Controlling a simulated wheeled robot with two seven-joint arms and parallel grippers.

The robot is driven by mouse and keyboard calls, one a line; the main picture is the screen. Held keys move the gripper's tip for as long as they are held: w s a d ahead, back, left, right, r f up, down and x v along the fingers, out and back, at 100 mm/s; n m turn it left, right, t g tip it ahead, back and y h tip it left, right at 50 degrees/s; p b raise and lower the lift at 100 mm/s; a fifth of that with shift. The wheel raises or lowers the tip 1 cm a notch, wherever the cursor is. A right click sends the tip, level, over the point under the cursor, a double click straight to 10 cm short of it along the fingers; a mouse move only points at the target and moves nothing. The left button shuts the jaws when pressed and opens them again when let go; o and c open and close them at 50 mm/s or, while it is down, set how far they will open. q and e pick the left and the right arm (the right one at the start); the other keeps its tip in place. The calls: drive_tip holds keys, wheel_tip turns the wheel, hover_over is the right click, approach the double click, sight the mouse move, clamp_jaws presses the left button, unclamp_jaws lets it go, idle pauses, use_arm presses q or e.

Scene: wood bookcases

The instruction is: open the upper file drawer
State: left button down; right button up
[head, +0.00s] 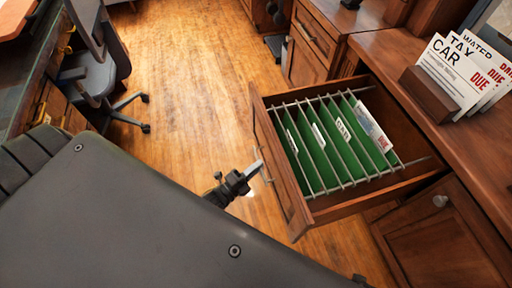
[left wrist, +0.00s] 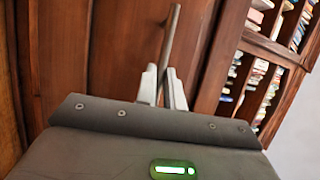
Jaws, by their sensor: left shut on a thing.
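The upper file drawer (head: 268,130) is pulled well out of the wooden cabinet in the head view. Green hanging files (head: 325,150) on metal rails show inside it, with a CAR tab and a paper marked DUE. My left gripper (head: 257,167) is at the outer side of the drawer front. In the left wrist view its two pale fingers (left wrist: 163,88) are shut on the metal bar handle (left wrist: 173,35), which rises between them. The wooden drawer front (left wrist: 130,50) fills the space behind. My right gripper is not in view.
Bill papers marked DUE (head: 455,75) stand in a wooden holder on the cabinet top (head: 400,50). A closed cabinet door (head: 440,240) is below the drawer. A chair (head: 95,80) stands at the left. The wood floor (head: 190,80) between is clear.

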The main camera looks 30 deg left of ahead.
use_arm(q)
drive_tip(key=shift+s+a, duration=0.15)
drive_tip(key=shift+a, duration=0.05)
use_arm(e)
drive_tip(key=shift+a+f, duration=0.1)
use_arm(q)
drive_tip(key=c, duration=1.5)
unclamp_jaws()
drive_tip(key=v, duration=1)
drive_tip(key=shift+s+a+f+b, duration=0.15)
drive_tip(key=shift+s+b, duration=0.15)
drive_tip(key=shift+s, duration=0.05)
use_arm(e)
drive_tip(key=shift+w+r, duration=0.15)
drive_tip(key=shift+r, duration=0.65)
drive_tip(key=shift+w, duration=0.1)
